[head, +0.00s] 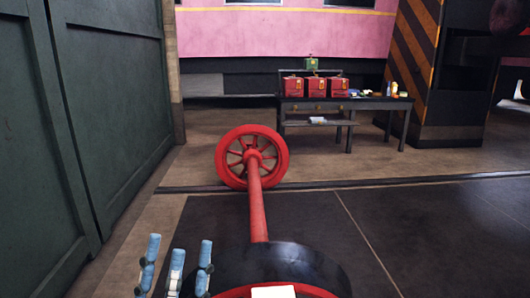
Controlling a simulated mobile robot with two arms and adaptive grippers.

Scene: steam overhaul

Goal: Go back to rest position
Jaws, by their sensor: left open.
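My left gripper (175,262) is at the lower left of the head view, with its blue fingers pointing up and spread apart. It is open and I see nothing between the fingers. It is left of a dark round rim at the bottom edge; I cannot tell how far apart they are. My right gripper is not in view.
A red wheelset (255,195) lies ahead, its spoked far wheel by a floor rail (380,183). Green doors (110,110) close the left side. Floor right of the axle is clear.

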